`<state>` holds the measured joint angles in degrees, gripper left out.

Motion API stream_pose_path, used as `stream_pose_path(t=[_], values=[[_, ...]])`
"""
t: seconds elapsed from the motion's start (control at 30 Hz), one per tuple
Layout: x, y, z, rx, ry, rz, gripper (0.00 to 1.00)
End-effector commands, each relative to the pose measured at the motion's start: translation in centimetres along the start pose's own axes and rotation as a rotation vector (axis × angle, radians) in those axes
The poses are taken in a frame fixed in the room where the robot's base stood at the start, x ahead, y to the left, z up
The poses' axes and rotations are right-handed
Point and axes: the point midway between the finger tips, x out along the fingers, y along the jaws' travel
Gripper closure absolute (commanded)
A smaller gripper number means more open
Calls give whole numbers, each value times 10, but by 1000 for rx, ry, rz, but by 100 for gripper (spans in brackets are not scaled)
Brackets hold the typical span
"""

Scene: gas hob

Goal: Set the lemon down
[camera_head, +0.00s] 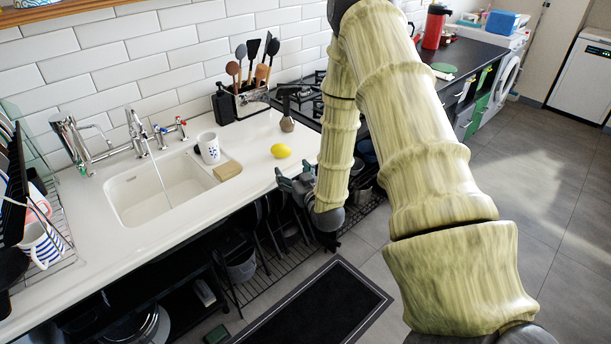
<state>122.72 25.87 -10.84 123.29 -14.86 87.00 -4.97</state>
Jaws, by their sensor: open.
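A yellow lemon (281,151) lies on the white counter (255,138), right of the sink and near the counter's front part. My gripper (284,180) is at the front edge of the counter, just in front of the lemon and slightly to its right. Its jaws are open and look apart from the lemon. My arm comes down from the upper right and hides part of the counter and the hob behind it.
A white sink (160,190) with running water is at left. A patterned mug (208,148) and a sponge-like block (228,171) stand by its right rim. A utensil holder (250,100), a brush (287,122) and the gas hob (308,92) are behind the lemon.

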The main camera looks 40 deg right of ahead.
Motion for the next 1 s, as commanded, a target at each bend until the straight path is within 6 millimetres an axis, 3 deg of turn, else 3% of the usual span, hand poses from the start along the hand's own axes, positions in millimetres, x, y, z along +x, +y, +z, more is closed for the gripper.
stream_pose_path(t=[0.03, 0.07, 0.2, 0.23, 0.27, 0.4, 0.5, 0.7, 0.83, 1.0], values=[[-12, -14, 29, -7, -85, -20, 23], [-18, -21, 43, -8, -128, -27, 23], [-59, -61, 115, -17, -357, -69, 76], [-70, -70, 131, -19, -409, -78, 77], [-81, -78, 147, -21, -462, -86, 71], [-152, -109, 214, -39, -721, -112, 23], [-215, -126, 254, -58, -912, -125, 23], [-342, -145, 302, -102, -1251, -135, 23], [-393, -150, 315, -126, -1394, -134, 23], [-420, -152, 320, -139, -1466, -132, 23]])
